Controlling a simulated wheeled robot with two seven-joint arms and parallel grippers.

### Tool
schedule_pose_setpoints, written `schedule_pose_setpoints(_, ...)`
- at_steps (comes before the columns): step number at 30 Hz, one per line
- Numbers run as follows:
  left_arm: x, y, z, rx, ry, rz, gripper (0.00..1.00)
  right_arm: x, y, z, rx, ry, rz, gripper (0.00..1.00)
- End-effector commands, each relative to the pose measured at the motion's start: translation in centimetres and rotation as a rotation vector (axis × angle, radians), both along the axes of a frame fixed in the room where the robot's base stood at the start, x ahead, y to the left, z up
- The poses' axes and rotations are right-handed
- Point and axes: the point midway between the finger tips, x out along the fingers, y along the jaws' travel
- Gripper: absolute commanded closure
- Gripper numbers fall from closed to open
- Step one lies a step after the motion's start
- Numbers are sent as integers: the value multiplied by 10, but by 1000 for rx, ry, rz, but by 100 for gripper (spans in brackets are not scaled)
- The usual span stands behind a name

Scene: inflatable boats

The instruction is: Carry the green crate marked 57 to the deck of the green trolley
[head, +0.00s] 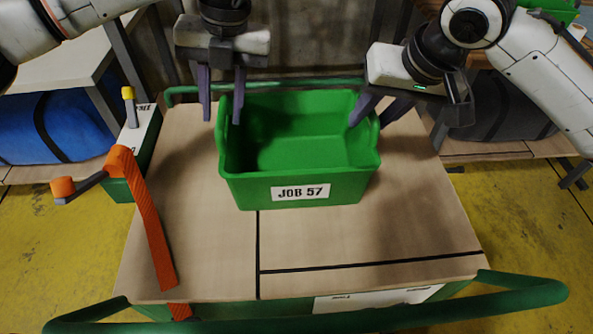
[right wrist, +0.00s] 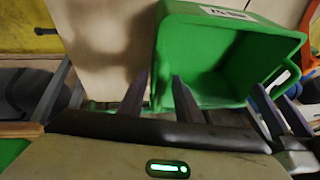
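The green crate (head: 298,190), labelled JOB 57, stands upright and empty on the wooden deck (head: 420,215) of the green trolley. It also shows in the right wrist view (right wrist: 195,50). My left gripper (head: 222,108) is open at the crate's left wall, one finger outside and one over the inside. My right gripper (head: 376,112) is open at the right wall, its fingers apart on either side of it. In the right wrist view my right gripper (right wrist: 158,95) shows a wide gap between its fingers. Whether any finger touches the crate I cannot tell.
The trolley's green handle (head: 350,318) crosses the front. An orange strap with a crank (head: 145,215) lies over the deck's left edge. Shelves behind hold a blue bundle (head: 50,128) and a grey bundle (head: 500,108).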

Motion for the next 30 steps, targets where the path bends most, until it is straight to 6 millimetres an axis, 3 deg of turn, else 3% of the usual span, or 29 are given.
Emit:
schedule_pose_setpoints(8,1,-3,7,-2,-2,-2,69,0,1,0,2,0,2,69)
schedule_pose_setpoints(22,3,-20,96,0,-4,-1,69,0,1,0,2,0,2,69)
schedule_pose_setpoints(30,4,-24,118,-1,0,0,69,-1,1,4,4,-2,2,69)
